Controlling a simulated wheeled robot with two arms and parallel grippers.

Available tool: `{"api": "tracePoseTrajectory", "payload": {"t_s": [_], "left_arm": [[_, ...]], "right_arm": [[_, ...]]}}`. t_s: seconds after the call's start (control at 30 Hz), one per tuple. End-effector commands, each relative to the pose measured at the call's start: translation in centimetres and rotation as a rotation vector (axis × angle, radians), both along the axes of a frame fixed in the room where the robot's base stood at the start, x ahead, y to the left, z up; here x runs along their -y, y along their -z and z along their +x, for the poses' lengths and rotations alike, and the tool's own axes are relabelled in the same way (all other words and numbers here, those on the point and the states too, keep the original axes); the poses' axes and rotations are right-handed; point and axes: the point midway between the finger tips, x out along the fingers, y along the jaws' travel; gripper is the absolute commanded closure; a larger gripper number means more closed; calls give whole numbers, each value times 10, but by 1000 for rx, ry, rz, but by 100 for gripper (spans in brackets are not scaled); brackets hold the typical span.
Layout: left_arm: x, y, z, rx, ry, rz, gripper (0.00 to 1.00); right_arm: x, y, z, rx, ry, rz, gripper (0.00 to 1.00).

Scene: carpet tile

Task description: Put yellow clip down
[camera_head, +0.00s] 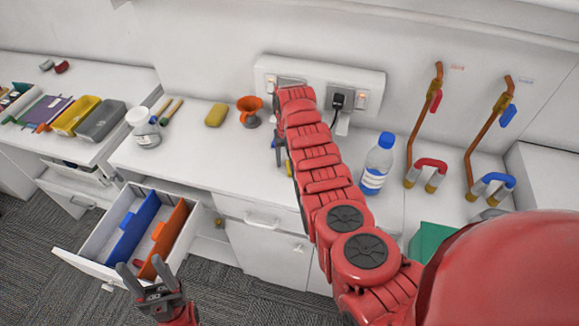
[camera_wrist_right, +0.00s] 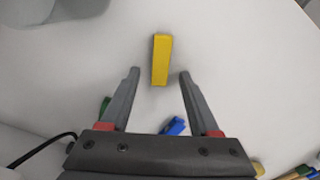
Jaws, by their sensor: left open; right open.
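The yellow clip (camera_wrist_right: 161,60) shows in the right wrist view as a small yellow bar on the white surface, just beyond and between the open fingertips. Neither finger touches it in that view. My right gripper (camera_wrist_right: 159,76) is open with nothing between its pads. In the head view my red right arm reaches over the counter and hides most of that gripper; a bit of yellow (camera_head: 289,168) shows beside the arm. My left gripper (camera_head: 134,277) is open and empty, near the front of the open drawer.
A blue clip (camera_wrist_right: 174,126) and a partly hidden green one (camera_wrist_right: 105,105) lie near the right gripper. The counter also holds an orange funnel (camera_head: 250,111), a yellow sponge (camera_head: 216,115) and a water bottle (camera_head: 377,166). The open drawer (camera_head: 97,236) has blue and orange dividers.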

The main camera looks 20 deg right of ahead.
Motion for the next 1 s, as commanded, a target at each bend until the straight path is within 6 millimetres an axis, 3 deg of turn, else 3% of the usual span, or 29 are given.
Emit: {"api": "tracePoseTrajectory", "payload": {"t_s": [0.07,0.4,1.0], "left_arm": [[0,0,0,0,0,0,45],[0,0,0,0,0,0,45],[0,6,0,0,0,0,45]], "right_arm": [[0,0,0,0,0,0,39],[0,0,0,-1,0,0,100],[0,-5,0,0,0,0,100]]}}
